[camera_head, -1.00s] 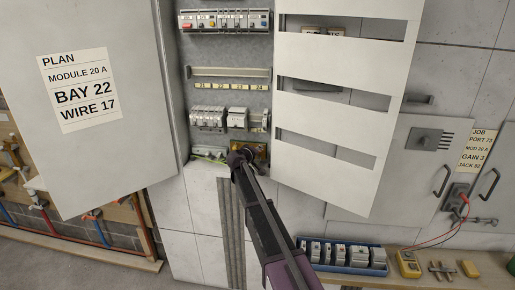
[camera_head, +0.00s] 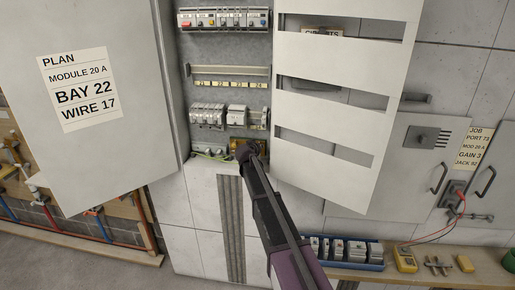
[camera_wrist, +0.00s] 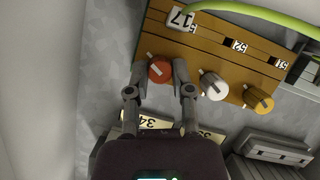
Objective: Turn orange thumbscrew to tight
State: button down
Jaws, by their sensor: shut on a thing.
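The orange thumbscrew (camera_wrist: 158,73) is a round red-orange knob with a pale slanted bar on its face. It sits at the left end of an ochre terminal block (camera_wrist: 216,41) in the wrist view. My gripper (camera_wrist: 161,68) has one finger on each side of the knob and is shut on it. In the head view my gripper (camera_head: 245,152) is at the block low in the cabinet and hides the knob.
A white knob (camera_wrist: 213,86) and a yellow knob (camera_wrist: 259,99) stand to the right on the same block. The open slotted panel (camera_head: 340,120) is right of my arm, the open door (camera_head: 110,165) left. A blue tray (camera_head: 374,267) of modules is on the bench.

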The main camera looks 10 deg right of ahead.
jog(key=shift+c, duration=2.4)
grip_release()
